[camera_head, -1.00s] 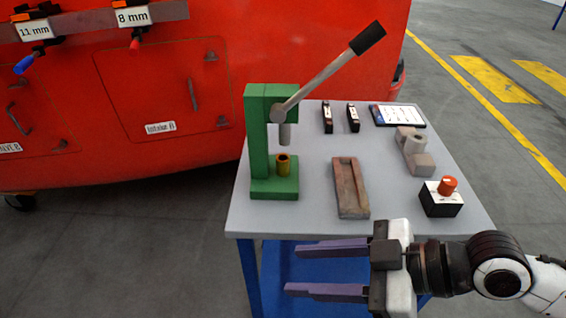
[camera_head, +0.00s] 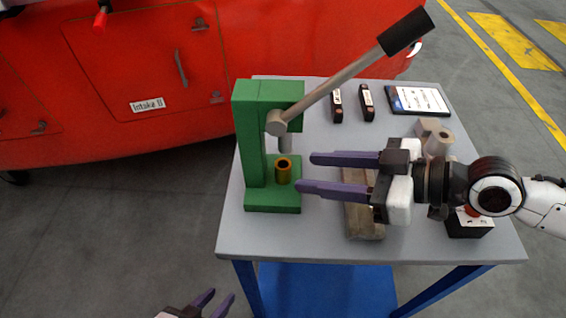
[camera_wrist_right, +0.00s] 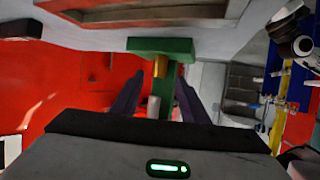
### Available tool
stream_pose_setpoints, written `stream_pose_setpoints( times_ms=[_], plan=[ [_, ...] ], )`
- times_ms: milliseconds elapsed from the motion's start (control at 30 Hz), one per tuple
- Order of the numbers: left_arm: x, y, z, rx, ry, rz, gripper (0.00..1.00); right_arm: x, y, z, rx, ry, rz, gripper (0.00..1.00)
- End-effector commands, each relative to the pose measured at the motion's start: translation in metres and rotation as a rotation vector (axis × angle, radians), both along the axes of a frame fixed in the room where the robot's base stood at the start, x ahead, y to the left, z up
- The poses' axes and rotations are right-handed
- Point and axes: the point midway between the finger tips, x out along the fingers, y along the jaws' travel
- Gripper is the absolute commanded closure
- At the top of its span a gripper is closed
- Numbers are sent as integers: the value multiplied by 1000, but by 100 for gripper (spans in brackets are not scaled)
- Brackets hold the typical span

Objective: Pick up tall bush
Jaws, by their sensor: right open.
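The tall bush is a brass-coloured hollow cylinder (camera_head: 283,174) standing upright on the base of the green press (camera_head: 250,140), below its grey ram. My right gripper (camera_head: 307,172) is open and empty, with its purple fingers pointing left toward the bush. The fingertips are just right of the bush and apart from it. In the right wrist view the bush (camera_wrist_right: 160,66) shows between the open fingers (camera_wrist_right: 158,80), further off, with the picture upside down. My left gripper (camera_head: 216,302) is low at the bottom edge, its fingers apart and empty, far from the bush.
The grey table (camera_head: 320,245) carries a worn tray-like block (camera_head: 362,222), partly hidden under my right gripper. Two small dark blocks (camera_head: 337,105), a tablet (camera_head: 419,100) and a button box (camera_head: 467,228) also lie there. The press lever (camera_head: 350,72) slants up right above the table.

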Motion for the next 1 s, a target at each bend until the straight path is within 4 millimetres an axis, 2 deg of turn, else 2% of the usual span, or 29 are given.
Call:
stream_pose_setpoints(
  times_ms=[167,467,767,1000],
  plan=[
    [-4,1,0,2,11,1,69,3,12,-4,1,0,2,60],
    [0,6,11,4,1,9,69,15,46,-22,1,0,1,60],
    [6,7,13,4,-10,10,69,17,49,-25,0,-1,-1,60],
    [5,7,12,5,-9,9,69,17,49,-25,0,-1,-1,98]
  ],
)
